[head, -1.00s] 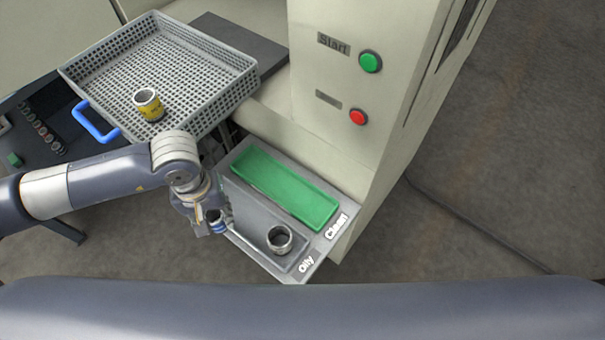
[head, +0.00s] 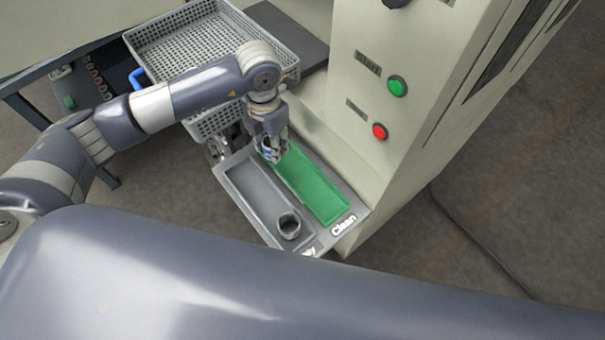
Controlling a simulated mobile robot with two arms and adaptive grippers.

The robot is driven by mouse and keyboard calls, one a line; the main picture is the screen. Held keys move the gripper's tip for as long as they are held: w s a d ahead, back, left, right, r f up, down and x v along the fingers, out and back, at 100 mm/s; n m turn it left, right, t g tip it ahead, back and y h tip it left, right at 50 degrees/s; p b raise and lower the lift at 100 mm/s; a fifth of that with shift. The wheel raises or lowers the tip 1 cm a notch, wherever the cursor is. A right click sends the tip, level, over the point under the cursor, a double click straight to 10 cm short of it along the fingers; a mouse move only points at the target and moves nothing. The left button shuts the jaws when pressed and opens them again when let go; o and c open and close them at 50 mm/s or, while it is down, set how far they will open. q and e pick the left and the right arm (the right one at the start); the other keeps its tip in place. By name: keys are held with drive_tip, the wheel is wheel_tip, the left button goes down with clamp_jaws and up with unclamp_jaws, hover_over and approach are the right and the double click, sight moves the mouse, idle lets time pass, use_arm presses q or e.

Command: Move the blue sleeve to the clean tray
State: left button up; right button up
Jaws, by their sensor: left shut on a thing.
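My left gripper (head: 272,154) is shut on the blue sleeve (head: 268,154), which is mostly hidden by the fingers. It holds the sleeve over the far end of the green clean tray (head: 318,195), near the edge it shares with the grey oily tray. Whether the sleeve touches the tray I cannot tell. The clean tray shows no other part in it. My right gripper is not in view.
A plain grey sleeve (head: 289,226) stands in the near end of the oily tray (head: 247,190). A grey mesh basket (head: 165,42) is behind my left arm. The machine wall with a green button (head: 397,86) and a red button (head: 379,131) rises beside the clean tray.

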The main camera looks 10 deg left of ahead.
use_arm(q)
drive_tip(key=n, duration=0.1)
drive_tip(key=w+r+n, duration=0.1)
drive_tip(key=n, duration=0.1)
drive_tip(key=n+p, duration=0.1)
drive_tip(key=shift+w+d+r+n, duration=0.2)
drive_tip(key=shift+r+n, duration=0.1)
drive_tip(key=shift+n, duration=0.1)
drive_tip(key=w+d+r+n+p, duration=0.1)
drive_tip(key=w+r+n+p, duration=0.1)
drive_tip(key=n, duration=0.9)
drive_tip(key=w+d+r+n+p, duration=0.1)
drive_tip(key=w+r+n+p, duration=0.1)
drive_tip(key=n, duration=0.8)
drive_tip(key=f+b, duration=0.3)
drive_tip(key=f, duration=0.1)
drive_tip(key=f+b, duration=0.4)
drive_tip(key=f, duration=0.1)
drive_tip(key=f+b, duration=0.4)
drive_tip(key=shift+a+f, duration=0.15)
drive_tip(key=shift+a, duration=0.1)
drive_tip(key=shift+w+f+b, duration=0.1)
drive_tip(key=shift+f+b, duration=1.7)
drive_tip(key=shift+f, duration=0.35)
